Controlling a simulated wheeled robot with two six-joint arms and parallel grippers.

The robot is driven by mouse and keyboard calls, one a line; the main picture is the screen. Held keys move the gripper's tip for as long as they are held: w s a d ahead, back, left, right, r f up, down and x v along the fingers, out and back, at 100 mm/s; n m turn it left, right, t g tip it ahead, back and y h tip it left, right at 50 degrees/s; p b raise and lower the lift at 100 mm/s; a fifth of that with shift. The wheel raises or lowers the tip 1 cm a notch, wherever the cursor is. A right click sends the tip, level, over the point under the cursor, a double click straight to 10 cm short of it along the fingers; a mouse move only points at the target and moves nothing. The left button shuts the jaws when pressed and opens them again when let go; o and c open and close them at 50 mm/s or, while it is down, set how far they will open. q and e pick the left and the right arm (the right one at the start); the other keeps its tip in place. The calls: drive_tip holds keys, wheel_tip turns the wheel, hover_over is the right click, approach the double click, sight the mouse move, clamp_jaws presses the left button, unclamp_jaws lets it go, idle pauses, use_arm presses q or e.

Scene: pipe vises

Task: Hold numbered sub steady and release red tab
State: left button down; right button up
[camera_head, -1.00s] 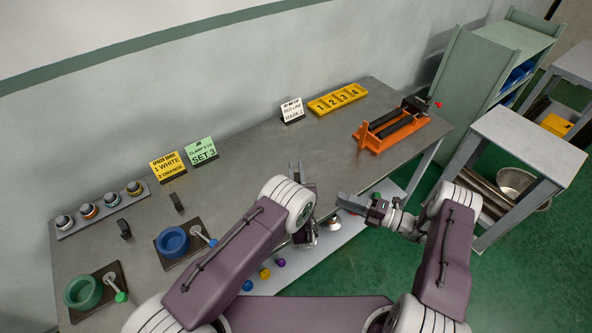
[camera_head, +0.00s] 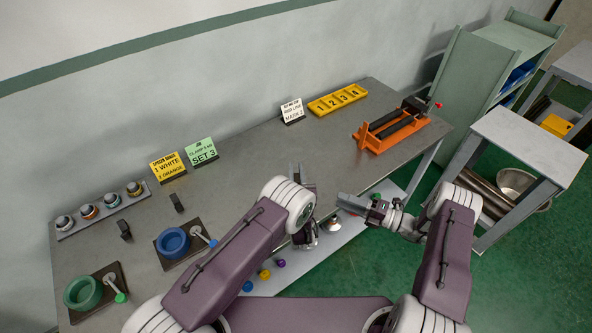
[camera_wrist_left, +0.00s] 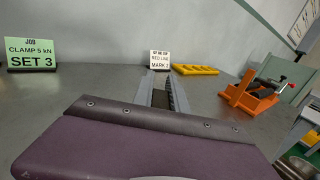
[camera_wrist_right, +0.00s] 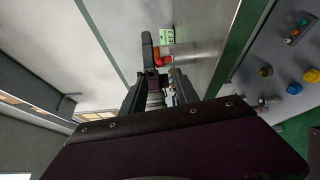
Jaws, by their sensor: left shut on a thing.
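My left gripper (camera_head: 301,178) is above the front middle of the bench. In the left wrist view it (camera_wrist_left: 161,92) is shut on a dark thing, mostly hidden between its fingers. My right gripper (camera_head: 350,203) is past the bench's front edge, pointing left. In the right wrist view its fingers (camera_wrist_right: 160,85) look apart. A small red piece (camera_wrist_right: 166,60), possibly the red tab, lies just beyond them, beside an orange part and a silver cylinder (camera_wrist_right: 184,53), possibly the numbered sub. No number is readable on it. Whether my right fingers touch the red piece, I cannot tell.
An orange vise (camera_head: 388,132) and a yellow tray numbered 1 to 4 (camera_head: 338,99) stand at the bench's right. Signs read "RED LINE MARK 2" (camera_head: 292,111) and "SET 3" (camera_head: 201,152). Blue (camera_head: 172,241) and green (camera_head: 82,292) cups stand left. A lower shelf holds coloured balls.

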drive_tip(key=shift+c, duration=0.3)
drive_tip(key=c, duration=0.5)
drive_tip(key=shift+n, duration=0.7)
clamp_jaws()
drive_tip(key=s+f+n+g+h, duration=0.3)
drive_tip(key=f+n+g, duration=0.2)
drive_tip(key=n, duration=1.4)
drive_tip(key=w+r+n+g+h, duration=0.1)
drive_tip(key=w+r+n+h, duration=0.3)
drive_tip(key=n, duration=0.8)
drive_tip(key=w+r+n+g+h, duration=0.1)
drive_tip(key=w+r+n+h, duration=0.3)
drive_tip(key=n, duration=0.8)
drive_tip(key=a+r+n, duration=0.2)
drive_tip(key=a+r, duration=0.3)
drive_tip(key=r, duration=0.4)
drive_tip(key=shift+w+r+y, duration=0.15)
drive_tip(key=shift+w+y, duration=0.2)
drive_tip(key=shift+y, duration=0.05)
